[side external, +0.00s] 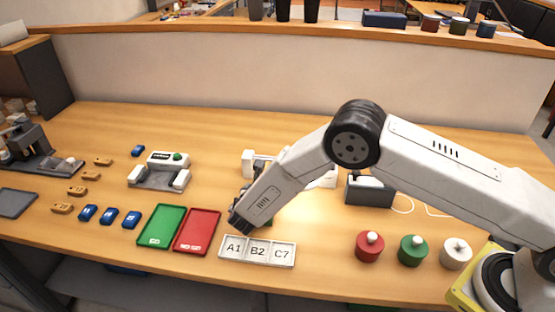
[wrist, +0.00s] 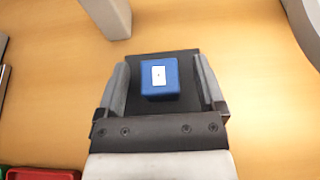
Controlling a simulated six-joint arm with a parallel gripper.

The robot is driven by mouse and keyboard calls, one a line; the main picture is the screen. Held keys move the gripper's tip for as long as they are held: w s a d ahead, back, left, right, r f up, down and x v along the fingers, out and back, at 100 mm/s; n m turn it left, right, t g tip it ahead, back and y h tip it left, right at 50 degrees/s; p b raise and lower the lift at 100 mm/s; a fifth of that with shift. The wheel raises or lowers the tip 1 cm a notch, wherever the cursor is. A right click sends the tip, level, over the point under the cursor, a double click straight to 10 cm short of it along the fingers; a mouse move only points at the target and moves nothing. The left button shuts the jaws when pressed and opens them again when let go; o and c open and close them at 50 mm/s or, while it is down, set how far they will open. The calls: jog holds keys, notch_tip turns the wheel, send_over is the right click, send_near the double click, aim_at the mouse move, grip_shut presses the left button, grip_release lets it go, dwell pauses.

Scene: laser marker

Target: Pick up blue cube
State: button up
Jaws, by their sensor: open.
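In the wrist view a blue cube (wrist: 160,78) with a white label on its top face sits between the two fingers of my gripper (wrist: 161,72). The fingers are apart, with a gap visible on each side of the cube. A dark flat surface (wrist: 186,63) shows around and behind the cube. In the side external view my gripper (side external: 241,220) is low over the table, just behind the white A1 B2 C7 tray. The cube between the fingers cannot be made out there; my arm covers that area.
Several blue blocks (side external: 109,216) lie left of the green tray (side external: 161,226) and red tray (side external: 198,231). The labelled white tray (side external: 257,262) is close in front of my gripper. White posts (wrist: 112,17) stand nearby. Red (side external: 369,247), green (side external: 413,250) and white (side external: 456,253) knobbed pieces stand right.

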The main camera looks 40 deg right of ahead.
grip_shut()
dwell(0.3)
jog(key=shift+r, duration=1.65)
jog(key=s+d+r, duration=0.2)
jog(key=s+r, duration=0.7)
jog(key=s, duration=0.4)
jog(key=shift+s+d+r, duration=0.25)
jog(key=shift+s+r, duration=0.1)
jog(key=shift+s, duration=0.05)
